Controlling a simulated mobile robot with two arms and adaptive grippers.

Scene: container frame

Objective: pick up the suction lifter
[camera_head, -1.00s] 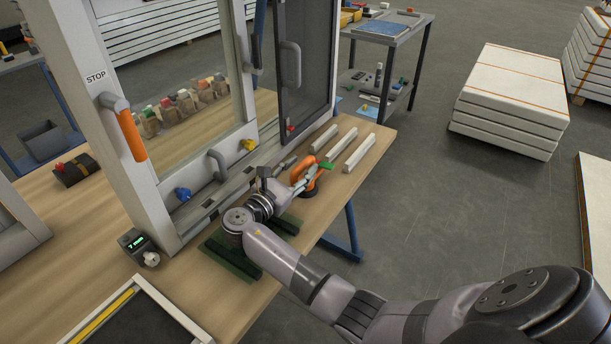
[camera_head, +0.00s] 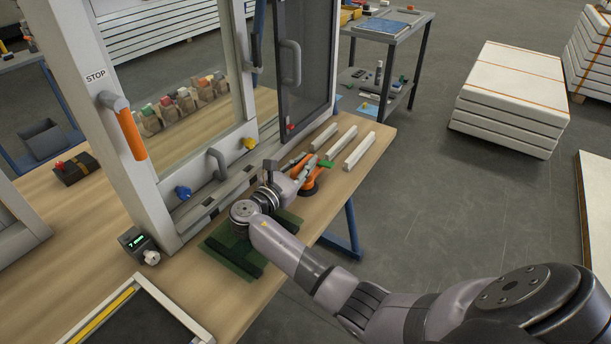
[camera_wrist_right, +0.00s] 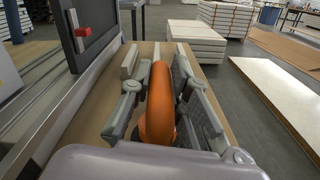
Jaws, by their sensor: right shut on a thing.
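The orange suction lifter (camera_head: 309,184) stands on the wooden workbench, with its dark cup low at the right end of the bench. My right gripper (camera_head: 301,170) reaches it from the left and is shut on its orange handle. In the right wrist view the handle (camera_wrist_right: 159,112) rises between the two grey fingers of the gripper (camera_wrist_right: 166,100). My arm and gripper hide part of the lifter. I cannot tell whether the cup touches the bench. My left gripper is not in view.
White bars (camera_head: 358,151) lie on the bench just beyond the lifter. The grey frame (camera_head: 110,130) with a dark sash (camera_head: 304,70) stands close on the left. Green pads (camera_head: 232,257) lie under my arm. The floor to the right is clear up to stacked panels (camera_head: 512,95).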

